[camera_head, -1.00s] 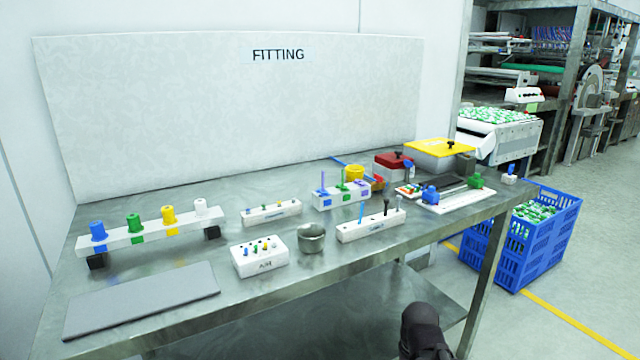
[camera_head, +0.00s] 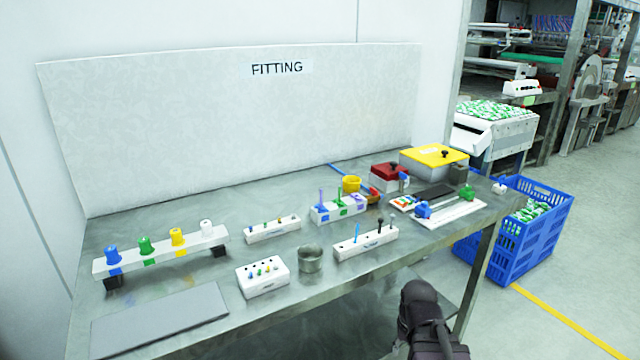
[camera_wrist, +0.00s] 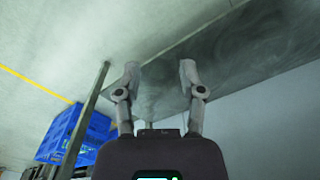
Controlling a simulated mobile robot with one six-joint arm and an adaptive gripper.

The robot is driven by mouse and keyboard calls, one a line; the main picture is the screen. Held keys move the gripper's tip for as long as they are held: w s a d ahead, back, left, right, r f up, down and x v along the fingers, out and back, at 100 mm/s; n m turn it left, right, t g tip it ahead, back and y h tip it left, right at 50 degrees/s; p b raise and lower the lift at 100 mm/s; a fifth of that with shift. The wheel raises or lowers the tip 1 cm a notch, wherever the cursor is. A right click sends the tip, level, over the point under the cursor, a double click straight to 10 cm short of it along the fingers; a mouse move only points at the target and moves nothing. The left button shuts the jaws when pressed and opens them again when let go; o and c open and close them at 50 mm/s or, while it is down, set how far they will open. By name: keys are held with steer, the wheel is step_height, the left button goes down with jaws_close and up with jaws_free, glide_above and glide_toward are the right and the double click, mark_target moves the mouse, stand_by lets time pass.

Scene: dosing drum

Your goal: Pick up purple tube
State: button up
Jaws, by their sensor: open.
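A thin upright purple tube (camera_head: 321,198) stands at the left end of a small white rack (camera_head: 326,217) with coloured patches, towards the back of the table. A green tube (camera_head: 339,197) stands beside it. The right end of the rack also looks purple, but is too small to read clearly. My gripper (camera_wrist: 159,73) shows in the wrist view with its two fingers apart and nothing between them. It points at the underside and edge of the table, well away from the rack. The tube is not in the wrist view.
Around the rack on the steel table (camera_head: 255,325) stand a metal cup (camera_head: 310,260), a white block with rods (camera_head: 366,245), a yellow cup (camera_head: 351,185) and a red-lidded box (camera_head: 389,175). A blue crate (camera_head: 535,245) stands on the floor at right. My arm is near the table's front edge.

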step_height(320, 180, up, 26)
steer(key=w+r+p, duration=0.1)
steer(key=w+p, duration=0.1)
steer(key=p, duration=2.3)
step_height(320, 180, up, 14)
steer(key=r+m+t+p, duration=0.1)
steer(key=m+p, duration=0.1)
steer(key=p, duration=1.3)
glide_above(321, 189)
steer(key=s, duration=0.1)
steer(key=shift+a+f, duration=0.2)
steer(key=shift+a, duration=0.1)
steer(key=shift+f, duration=0.1)
steer(key=f+b, duration=0.2)
steer(key=b, duration=0.1)
steer(key=f+b, duration=0.2)
steer(key=f, duration=0.1)
steer(key=w+f+b, duration=0.1)
steer(key=f+b, duration=0.2)
steer(key=shift+d+f+b, duration=0.2)
steer(key=shift+b, duration=0.15)
